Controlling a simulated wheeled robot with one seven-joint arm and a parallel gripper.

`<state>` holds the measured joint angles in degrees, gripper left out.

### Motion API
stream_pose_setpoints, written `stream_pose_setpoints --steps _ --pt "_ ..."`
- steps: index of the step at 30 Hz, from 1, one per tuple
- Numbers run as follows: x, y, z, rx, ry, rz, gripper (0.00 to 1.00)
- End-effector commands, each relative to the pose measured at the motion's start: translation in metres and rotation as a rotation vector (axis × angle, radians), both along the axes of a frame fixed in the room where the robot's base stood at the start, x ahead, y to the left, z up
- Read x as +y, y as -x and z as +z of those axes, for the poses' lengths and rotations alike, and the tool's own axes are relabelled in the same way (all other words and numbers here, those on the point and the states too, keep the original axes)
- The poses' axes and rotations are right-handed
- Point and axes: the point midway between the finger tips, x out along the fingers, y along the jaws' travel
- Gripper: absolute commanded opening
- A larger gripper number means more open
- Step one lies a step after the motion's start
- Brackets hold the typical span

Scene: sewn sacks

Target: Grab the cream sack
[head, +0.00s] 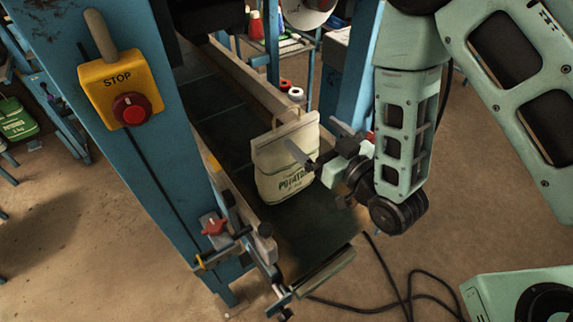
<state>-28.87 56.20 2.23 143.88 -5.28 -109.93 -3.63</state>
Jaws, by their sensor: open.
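The cream sack (281,187) stands upright on the dark conveyor belt (312,240), near the belt's front end. It has dark printed lettering low on its front and a flat, sewn-looking top. My gripper (306,158) is at the sack's upper right side, with its fingers pointing left toward it. The jaws are open. One finger overlaps the sack's face in the picture; I cannot tell whether it touches. The gripper hides part of the sack's right side.
A blue post (165,150) with a yellow stop box (112,88) stands left of the belt. A clamp with a red knob (214,225) sits by the belt's left edge. Black cables (385,280) lie on the floor at right.

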Motion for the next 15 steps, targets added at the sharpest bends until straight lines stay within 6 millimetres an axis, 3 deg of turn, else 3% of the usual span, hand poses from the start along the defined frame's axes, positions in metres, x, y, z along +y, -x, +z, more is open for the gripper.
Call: stream_pose_setpoints --steps 1,15 --pt "0.001 -0.003 -0.008 -0.004 -0.001 -0.002 0.98" --pt "0.009 -0.015 -0.008 -0.004 0.0 -0.001 0.98"
